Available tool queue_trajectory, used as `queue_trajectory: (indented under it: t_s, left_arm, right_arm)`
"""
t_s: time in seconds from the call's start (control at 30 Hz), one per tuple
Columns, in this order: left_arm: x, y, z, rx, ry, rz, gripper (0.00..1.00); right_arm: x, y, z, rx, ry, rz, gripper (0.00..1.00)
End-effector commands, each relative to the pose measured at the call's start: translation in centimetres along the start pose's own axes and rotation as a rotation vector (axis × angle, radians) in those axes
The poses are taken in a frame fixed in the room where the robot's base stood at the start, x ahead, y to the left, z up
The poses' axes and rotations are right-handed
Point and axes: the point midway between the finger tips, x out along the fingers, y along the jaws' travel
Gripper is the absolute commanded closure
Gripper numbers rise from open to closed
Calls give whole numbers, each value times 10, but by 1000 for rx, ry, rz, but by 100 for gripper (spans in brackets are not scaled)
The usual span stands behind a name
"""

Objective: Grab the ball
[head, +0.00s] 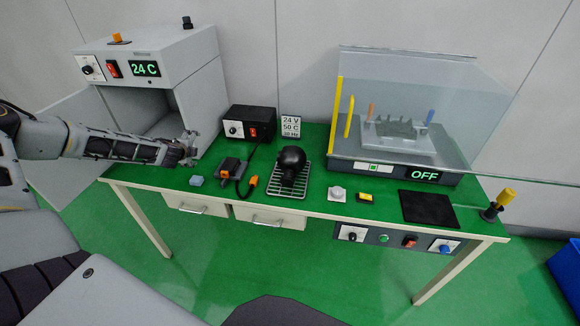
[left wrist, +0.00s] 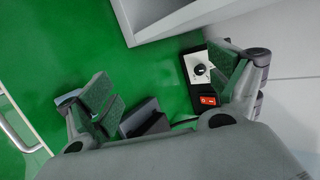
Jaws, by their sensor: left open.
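A round black ball-like object (head: 292,158) rests on a wire rack (head: 278,189) near the middle of the green-topped table. It looks like a dark sphere with a body below it; whether it is one piece I cannot tell. My left gripper (head: 190,147) is at the left part of the table, in front of the grey oven's opening and left of the black object, well apart from it. In the left wrist view, its two fingers (left wrist: 170,92) are spread with nothing between them. The ball is not visible there. My right gripper is not in view.
A grey oven (head: 200,75) with its door open stands at the left. A black control box (head: 250,123) also shows in the left wrist view (left wrist: 204,78). A dark device with a cable (head: 230,168) lies left of the rack. A clear-hooded machine (head: 395,150) stands right.

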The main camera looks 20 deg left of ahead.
Motion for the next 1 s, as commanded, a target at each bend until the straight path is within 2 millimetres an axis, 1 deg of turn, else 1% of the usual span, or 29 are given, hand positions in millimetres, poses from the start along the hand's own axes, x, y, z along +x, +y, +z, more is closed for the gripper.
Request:
queue_trajectory:
  t_s: [0.03, 0.1, 0.2, 0.4, 0.53, 0.67, 0.87, 1.0]
  left_arm:
    - [0, -14, -7, -10, 35, -3, 9]
    - [2, -27, -18, -35, 91, 2, 9]
    - [1, -45, -33, -76, 170, 16, 9]
    - [-4, -70, -65, -173, 324, 70, 9]
    - [-11, -80, -83, -246, 420, 126, 9]
    - [-20, -86, -99, -325, 511, 196, 9]
    - [-40, -88, -118, -464, 639, 329, 9]
    - [-56, -88, -129, -563, 721, 441, 9]
  right_arm:
    - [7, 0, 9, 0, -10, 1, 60]
    - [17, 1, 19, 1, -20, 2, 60]
    - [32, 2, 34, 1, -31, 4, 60]
    - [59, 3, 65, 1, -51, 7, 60]
    - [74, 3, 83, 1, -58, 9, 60]
    - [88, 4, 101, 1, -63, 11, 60]
    - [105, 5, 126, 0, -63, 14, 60]
    - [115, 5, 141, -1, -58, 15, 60]
